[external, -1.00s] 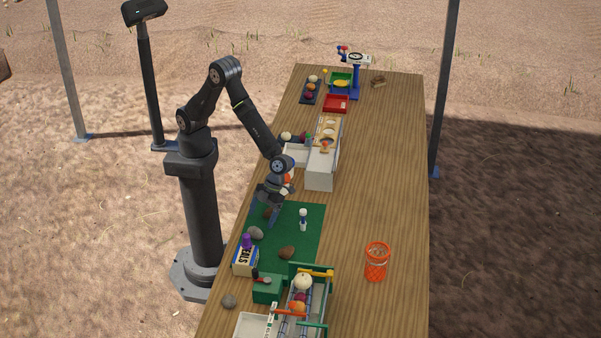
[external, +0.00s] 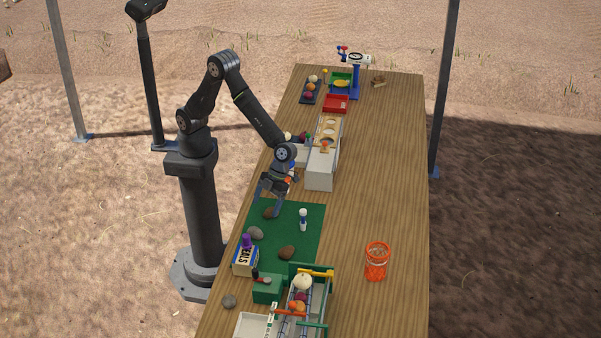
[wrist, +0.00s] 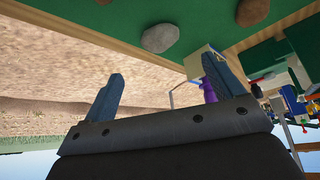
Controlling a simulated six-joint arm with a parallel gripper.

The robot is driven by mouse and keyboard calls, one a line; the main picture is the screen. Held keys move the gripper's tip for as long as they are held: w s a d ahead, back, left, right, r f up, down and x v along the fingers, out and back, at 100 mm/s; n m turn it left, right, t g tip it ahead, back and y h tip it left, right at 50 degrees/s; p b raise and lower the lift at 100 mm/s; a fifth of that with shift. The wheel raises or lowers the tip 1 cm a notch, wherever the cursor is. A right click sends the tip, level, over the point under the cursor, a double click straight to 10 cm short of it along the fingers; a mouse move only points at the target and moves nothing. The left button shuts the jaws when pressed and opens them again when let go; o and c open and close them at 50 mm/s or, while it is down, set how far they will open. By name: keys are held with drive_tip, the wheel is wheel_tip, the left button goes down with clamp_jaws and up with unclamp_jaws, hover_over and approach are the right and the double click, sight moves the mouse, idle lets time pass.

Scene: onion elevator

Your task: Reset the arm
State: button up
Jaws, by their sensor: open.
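My gripper (external: 264,203) is open and empty. It hangs above the far left corner of the green mat (external: 308,232), close to a brown stone (external: 271,213) there. In the wrist view my two gripper fingers (wrist: 170,88) are spread apart with nothing between them. My arm is bent at the elbow and reaches over the left edge of the table (external: 375,180).
The mat bears stones and a small white bottle (external: 303,219). A box marked MEALS (external: 245,260) and a green device with onions (external: 302,282) stand nearer. A white sorting unit (external: 320,172) stands behind my gripper. An orange basket (external: 376,262) is at right.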

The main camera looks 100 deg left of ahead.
sight(257, 229)
drive_tip(key=x, duration=1)
drive_tip(key=shift+s+f, duration=0.15)
drive_tip(key=shift+d, duration=0.1)
drive_tip(key=shift+r, duration=1.65)
